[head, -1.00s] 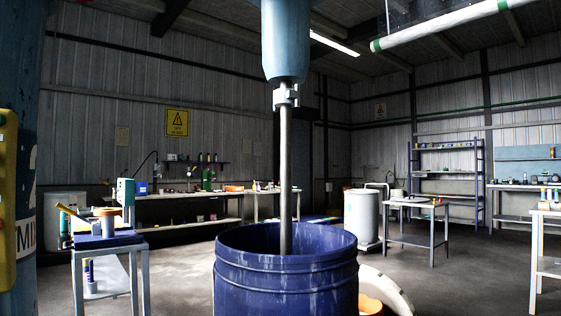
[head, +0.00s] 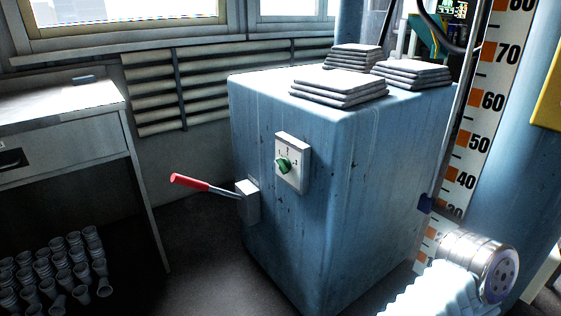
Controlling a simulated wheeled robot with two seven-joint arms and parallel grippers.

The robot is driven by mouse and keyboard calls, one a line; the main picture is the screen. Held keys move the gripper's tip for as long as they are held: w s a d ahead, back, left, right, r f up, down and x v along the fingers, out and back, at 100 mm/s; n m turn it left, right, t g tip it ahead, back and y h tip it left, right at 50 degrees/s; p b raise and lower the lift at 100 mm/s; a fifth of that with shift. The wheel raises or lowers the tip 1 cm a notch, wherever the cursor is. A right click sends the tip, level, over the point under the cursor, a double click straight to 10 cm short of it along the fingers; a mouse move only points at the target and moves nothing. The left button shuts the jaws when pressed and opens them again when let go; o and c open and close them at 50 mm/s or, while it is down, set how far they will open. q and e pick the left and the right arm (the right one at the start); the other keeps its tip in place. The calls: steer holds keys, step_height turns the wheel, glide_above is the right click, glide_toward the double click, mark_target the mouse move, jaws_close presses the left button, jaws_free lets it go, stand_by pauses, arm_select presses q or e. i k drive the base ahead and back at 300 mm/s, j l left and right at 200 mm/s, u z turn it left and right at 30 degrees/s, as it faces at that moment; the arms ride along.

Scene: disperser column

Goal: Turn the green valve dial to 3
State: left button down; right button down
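The green valve dial (head: 283,165) is a small knob on a white plate (head: 297,178), fixed to the near face of a large blue cabinet (head: 330,220). Small dark marks surround the knob on the plate. They are too small to read, so I cannot tell which number the dial points to. Nothing touches the dial. Neither of my grippers can be made out in the head view.
A red-handled lever (head: 190,182) sticks out left from a white box (head: 248,205) on the cabinet. Stacked grey slabs (head: 338,92) lie on top. A bench (head: 60,115) with cups (head: 86,255) beneath stands left. A ribbed white part with a metal end (head: 478,262) is at lower right.

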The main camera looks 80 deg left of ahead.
mark_target(284, 164)
steer(key=u, duration=2.6)
